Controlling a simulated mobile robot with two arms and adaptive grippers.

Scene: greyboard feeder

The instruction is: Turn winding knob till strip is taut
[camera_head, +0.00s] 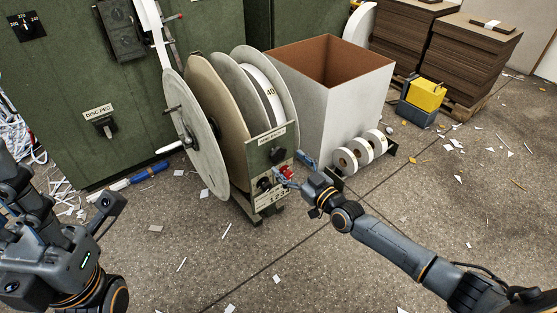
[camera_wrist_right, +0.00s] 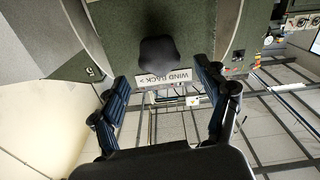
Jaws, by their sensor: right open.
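The winding knob (camera_wrist_right: 160,57) is a dark round knob above a "WIND BACK" label (camera_wrist_right: 165,78) in the right wrist view. In the head view a dark knob (camera_head: 278,155) shows on the grey-green end panel (camera_head: 262,145) of the reel stand. My right gripper (camera_head: 295,171) is open in front of this panel. In the wrist view the knob appears just beyond its open fingertips (camera_wrist_right: 162,87), with no visible contact. A white strip (camera_head: 262,80) lies wound between the reel's discs; its tautness cannot be told. My left arm is at the lower left; its fingers are unclear.
A large open box (camera_head: 352,105) stands right behind the reel, with small white rolls (camera_head: 345,160) at its foot. A green machine (camera_head: 75,90) stands at the left. A yellow-topped box (camera_head: 425,95) and board stacks (camera_head: 460,55) are behind. Scraps litter the floor.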

